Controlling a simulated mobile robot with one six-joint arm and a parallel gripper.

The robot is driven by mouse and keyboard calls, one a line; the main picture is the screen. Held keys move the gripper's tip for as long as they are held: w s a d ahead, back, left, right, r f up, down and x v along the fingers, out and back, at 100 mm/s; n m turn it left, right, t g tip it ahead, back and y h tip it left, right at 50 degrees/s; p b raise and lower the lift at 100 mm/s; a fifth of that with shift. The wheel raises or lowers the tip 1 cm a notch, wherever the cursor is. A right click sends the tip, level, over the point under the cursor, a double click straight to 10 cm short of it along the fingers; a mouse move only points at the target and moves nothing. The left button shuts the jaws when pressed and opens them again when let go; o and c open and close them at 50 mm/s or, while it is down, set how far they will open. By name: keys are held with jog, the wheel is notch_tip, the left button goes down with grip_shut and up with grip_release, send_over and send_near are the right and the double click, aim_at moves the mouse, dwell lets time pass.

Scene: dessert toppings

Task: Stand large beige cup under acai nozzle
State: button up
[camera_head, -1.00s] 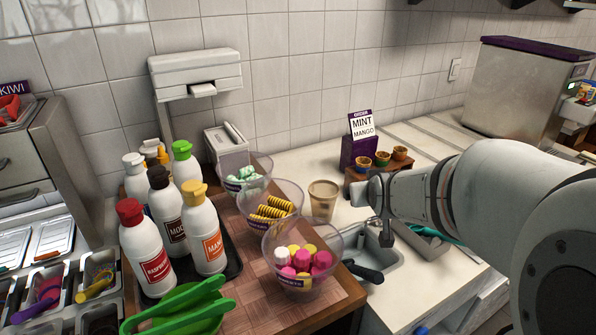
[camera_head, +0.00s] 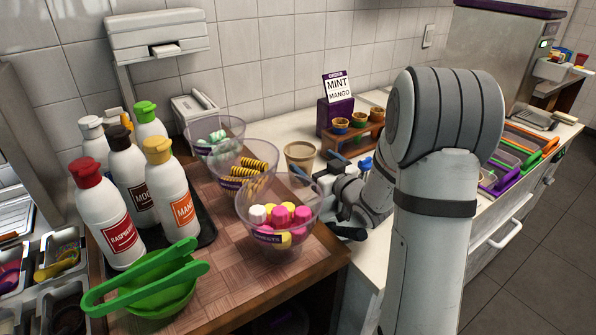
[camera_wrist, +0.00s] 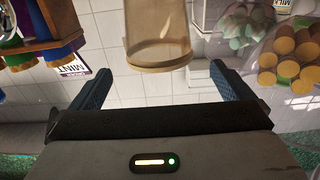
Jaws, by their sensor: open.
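The beige cup (camera_head: 300,157) stands upright on the white counter, behind the bowl of pink sweets and left of the small cup rack. In the wrist view the beige cup (camera_wrist: 158,35) appears upside down at the top centre, ahead of and roughly between my fingers. My gripper (camera_head: 335,165) is just right of the cup in the head view. In the wrist view my gripper (camera_wrist: 158,82) is open, its two blue-grey fingers apart with nothing between the tips. The acai nozzle cannot be made out. My arm hides part of the counter.
Clear bowls with pink sweets (camera_head: 277,225), yellow-black rolls (camera_head: 245,172) and mint pieces (camera_head: 215,138) stand left of the cup. A purple mint-mango sign (camera_head: 337,115) and a wooden rack (camera_head: 355,135) with small cups are behind right. Several sauce bottles (camera_head: 165,190) stand further left.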

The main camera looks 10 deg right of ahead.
aim_at(292, 147)
jog(key=shift+f, duration=0.65)
jog(key=shift+x, duration=1.05)
jog(key=p+x, duration=0.1)
jog(key=x, duration=0.4)
jog(key=shift+w+r, duration=0.15)
jog(key=shift+w, duration=0.05)
jog(key=shift+c, duration=0.3)
jog(key=c, duration=1.2)
